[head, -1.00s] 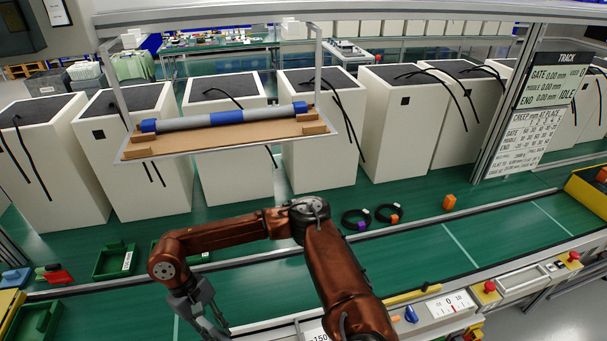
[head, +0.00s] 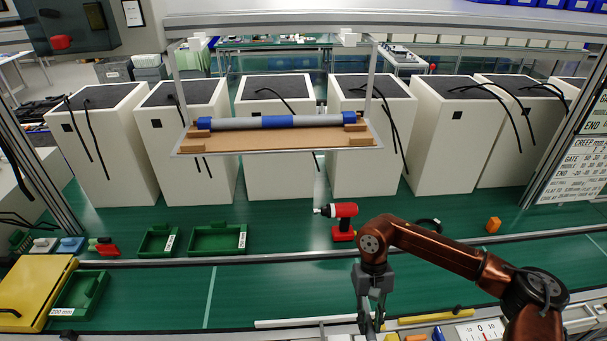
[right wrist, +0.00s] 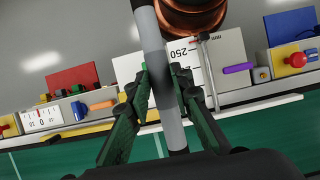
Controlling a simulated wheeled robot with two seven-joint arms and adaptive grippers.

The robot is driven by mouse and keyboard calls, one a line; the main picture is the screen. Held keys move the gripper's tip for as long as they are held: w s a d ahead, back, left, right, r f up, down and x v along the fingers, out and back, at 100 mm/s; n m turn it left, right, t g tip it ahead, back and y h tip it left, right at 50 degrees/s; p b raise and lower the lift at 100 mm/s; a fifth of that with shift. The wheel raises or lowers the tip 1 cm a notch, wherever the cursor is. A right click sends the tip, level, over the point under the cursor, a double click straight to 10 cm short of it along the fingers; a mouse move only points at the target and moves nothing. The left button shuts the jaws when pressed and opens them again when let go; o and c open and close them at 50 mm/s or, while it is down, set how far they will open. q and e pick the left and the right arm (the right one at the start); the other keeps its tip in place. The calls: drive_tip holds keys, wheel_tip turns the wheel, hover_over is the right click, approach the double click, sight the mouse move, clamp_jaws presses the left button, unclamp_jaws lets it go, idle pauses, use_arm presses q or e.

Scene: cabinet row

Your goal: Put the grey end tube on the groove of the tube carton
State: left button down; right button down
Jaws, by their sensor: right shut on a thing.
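My right gripper (head: 371,320) is low over the front edge of the conveyor in the head view, pointing down. In the right wrist view its fingers (right wrist: 162,78) are shut on the grey end tube (right wrist: 149,28), a pale grey tube with a darker grey middle band. The tube is hard to make out in the head view. The tube carton (head: 285,139) is a tan tray on a hanging shelf at upper middle, with blocks at both ends. A blue-ended grey tube (head: 238,124) lies across it. The groove shapes are too small to tell. My left gripper is not in view.
Green trays (head: 218,239) and a red drill (head: 343,220) stand behind the conveyor. White cabinets (head: 279,160) line the back. A yellow box (head: 33,290) is at the left. Metal struts hold the shelf. A panel with buttons and a scale (right wrist: 42,117) lies along the front edge.

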sight(369, 327)
wheel_tip(369, 327, up, 16)
drive_tip(key=p, duration=1.3)
drive_tip(key=shift+s, duration=0.2)
